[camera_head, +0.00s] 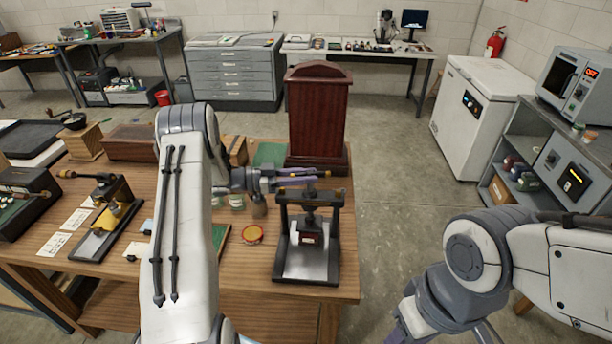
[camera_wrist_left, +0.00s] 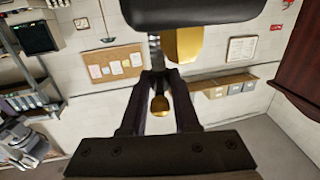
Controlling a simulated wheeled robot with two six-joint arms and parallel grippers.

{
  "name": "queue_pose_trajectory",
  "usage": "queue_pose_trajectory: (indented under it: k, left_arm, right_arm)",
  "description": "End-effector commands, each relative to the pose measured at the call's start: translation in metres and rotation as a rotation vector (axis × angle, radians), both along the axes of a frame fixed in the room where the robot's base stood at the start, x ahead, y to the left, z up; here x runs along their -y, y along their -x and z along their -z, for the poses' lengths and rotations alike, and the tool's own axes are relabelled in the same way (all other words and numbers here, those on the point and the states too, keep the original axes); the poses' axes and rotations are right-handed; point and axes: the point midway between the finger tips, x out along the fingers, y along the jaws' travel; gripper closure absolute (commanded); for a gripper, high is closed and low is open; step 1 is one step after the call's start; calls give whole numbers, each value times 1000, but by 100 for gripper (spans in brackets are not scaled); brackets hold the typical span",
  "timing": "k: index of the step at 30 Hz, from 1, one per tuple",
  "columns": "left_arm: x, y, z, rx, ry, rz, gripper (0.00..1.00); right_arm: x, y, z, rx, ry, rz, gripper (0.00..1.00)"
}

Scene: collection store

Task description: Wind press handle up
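The press (camera_head: 336,240) is a black frame with a grey bed, standing upright at the table's front right corner. A small label shows on its middle block (camera_head: 309,237). My left gripper (camera_head: 303,177) is at the handle on top of the press, with its fingers apart on either side of it. In the left wrist view a brass knob (camera_wrist_left: 160,103) shows between the fingers of this gripper (camera_wrist_left: 161,80). A second, larger brass part (camera_wrist_left: 183,45) is beyond the fingertips. I cannot tell whether the fingers touch the handle. My right gripper (camera_head: 408,325) is low at the right, cut by the picture edge.
A tall dark red cabinet (camera_head: 317,115) stands on the wooden table (camera_head: 200,270) just behind the press. Another small press (camera_head: 107,195) is farther left. The floor right of the table is clear.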

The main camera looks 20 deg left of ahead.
Motion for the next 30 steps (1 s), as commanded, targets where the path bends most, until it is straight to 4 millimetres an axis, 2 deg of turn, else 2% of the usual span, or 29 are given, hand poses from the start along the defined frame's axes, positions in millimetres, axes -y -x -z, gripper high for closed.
queue_pose_trajectory:
  k: [8,14,23,30]
  left_arm:
    - [0,1,-1,-1,0,-40,100]
    - [1,2,-1,-2,0,-148,100]
    - [4,5,1,-3,0,-413,100]
    - [8,6,3,-1,-2,-636,100]
  right_arm:
    - [0,0,0,0,0,0,50]
    - [0,0,-1,0,0,0,50]
    - [0,0,7,0,0,0,50]
    - [0,0,24,0,0,-1,50]
